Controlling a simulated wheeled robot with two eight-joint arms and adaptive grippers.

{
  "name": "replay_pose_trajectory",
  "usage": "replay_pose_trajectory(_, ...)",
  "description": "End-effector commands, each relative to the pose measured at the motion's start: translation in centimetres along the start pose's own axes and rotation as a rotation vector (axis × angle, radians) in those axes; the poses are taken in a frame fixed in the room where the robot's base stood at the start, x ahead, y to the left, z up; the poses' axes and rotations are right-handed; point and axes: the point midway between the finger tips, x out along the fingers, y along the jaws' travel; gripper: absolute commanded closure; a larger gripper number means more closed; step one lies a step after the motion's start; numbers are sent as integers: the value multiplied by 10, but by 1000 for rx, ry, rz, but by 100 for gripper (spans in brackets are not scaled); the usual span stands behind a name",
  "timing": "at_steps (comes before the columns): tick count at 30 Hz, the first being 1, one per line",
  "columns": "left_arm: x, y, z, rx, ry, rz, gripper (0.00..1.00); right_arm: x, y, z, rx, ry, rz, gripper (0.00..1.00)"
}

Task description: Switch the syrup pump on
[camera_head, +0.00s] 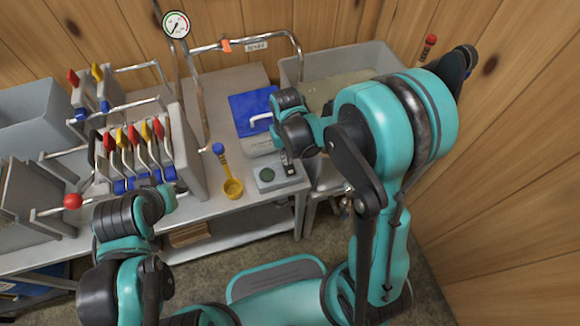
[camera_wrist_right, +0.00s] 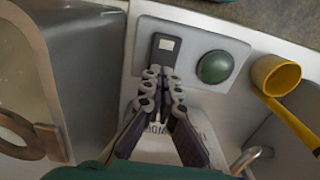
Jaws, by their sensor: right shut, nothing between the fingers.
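A grey control box (camera_head: 280,179) sits at the front right corner of the metal bench. It carries a round green button or lamp (camera_wrist_right: 214,67) and a black rocker switch (camera_wrist_right: 163,50) with a small pale mark. My right gripper (camera_wrist_right: 163,76) is shut and empty. In the right wrist view its fingertips overlap the near end of the switch; whether they touch it I cannot tell.
A yellow ladle (camera_head: 233,187) lies left of the control box. A white unit with a blue lid (camera_head: 252,110) stands behind it. A grey basin (camera_head: 338,70) is at the back right. Levers with coloured knobs (camera_head: 134,137) and a pressure gauge (camera_head: 176,25) are left.

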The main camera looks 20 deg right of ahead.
Motion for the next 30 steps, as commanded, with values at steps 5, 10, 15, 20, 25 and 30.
replay_pose_trajectory(5,2,0,2,0,0,0,100,3,0,0,0,0,0,100)
replay_pose_trajectory(10,1,0,0,0,0,0,100,1,0,0,0,0,0,100)
replay_pose_trajectory(15,-7,0,-5,0,0,0,100,-11,0,0,0,0,0,100)
replay_pose_trajectory(20,-16,0,-11,0,0,0,100,-25,0,0,0,0,0,100)
replay_pose_trajectory(25,-24,0,-18,0,0,0,100,-40,0,0,0,0,0,100)
replay_pose_trajectory(30,-33,0,-24,0,0,0,100,-54,0,0,0,0,0,100)
